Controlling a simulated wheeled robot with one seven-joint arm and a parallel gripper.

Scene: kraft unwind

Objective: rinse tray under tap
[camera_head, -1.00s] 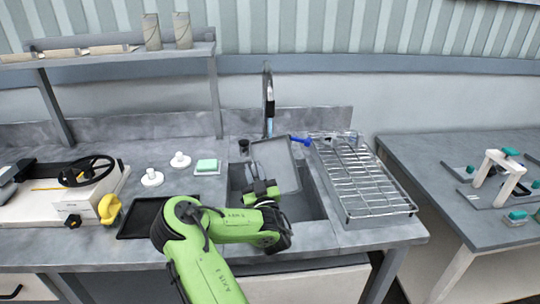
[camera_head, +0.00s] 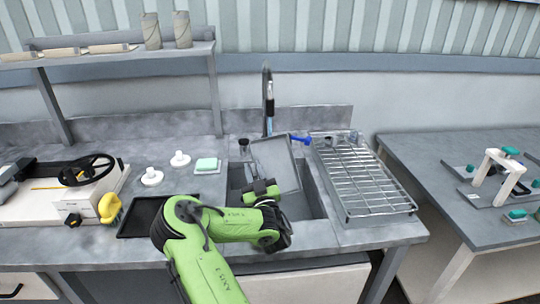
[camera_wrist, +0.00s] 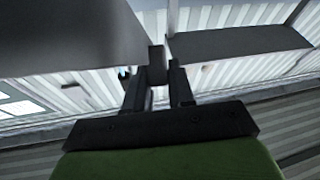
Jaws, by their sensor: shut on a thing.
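A flat grey tray (camera_head: 272,160) is tilted over the sink basin (camera_head: 310,202), below and just in front of the tap (camera_head: 268,88). My gripper (camera_head: 262,188) is shut on the tray's near edge. In the wrist view, the gripper's dark fingers (camera_wrist: 158,75) show close together between grey surfaces, and I cannot tell which of these is the tray. A pale blue stretch (camera_head: 269,125) shows under the spout; its lower end is hidden behind the tray. A blue lever (camera_head: 302,140) lies by the tray's upper right corner.
A wire drying rack (camera_head: 362,180) stands right of the sink. To the left are a green-topped sponge (camera_head: 207,164), two white knobbed pieces (camera_head: 152,177), a black tray (camera_head: 148,216) and a machine with a handwheel (camera_head: 88,171). A shelf (camera_head: 120,54) stands at the back left.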

